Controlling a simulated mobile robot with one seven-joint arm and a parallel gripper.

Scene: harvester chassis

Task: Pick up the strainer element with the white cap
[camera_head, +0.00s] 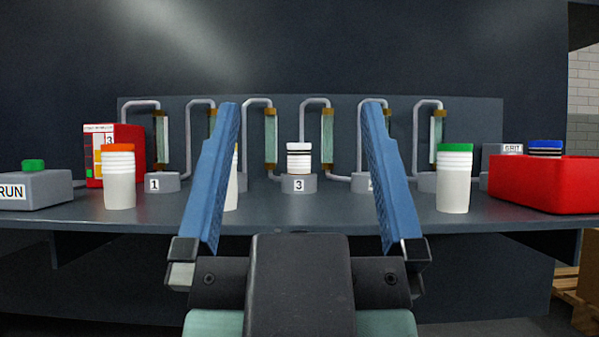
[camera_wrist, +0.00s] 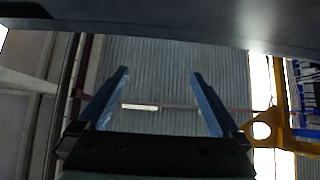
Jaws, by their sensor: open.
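The strainer element with the white cap (camera_head: 299,158) stands upright on the grey block marked 3 (camera_head: 299,184), in the middle of the shelf in the head view. It has a white cap and dark and brownish bands. My gripper (camera_head: 298,110) is open and empty, its two blue fingers wide apart in front of the shelf. In the picture the element shows between the fingers, farther back and not touched. In the wrist view my gripper (camera_wrist: 159,75) also shows open with nothing between the fingers; the element is not seen there.
White cups stand at the front: orange-topped (camera_head: 119,178) left, green-topped (camera_head: 454,180) right, and a yellow-topped one partly behind my left finger. A red bin (camera_head: 545,185) is at right, a blue-capped element (camera_head: 545,148) behind its rim. A RUN button box (camera_head: 35,188) is at left.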

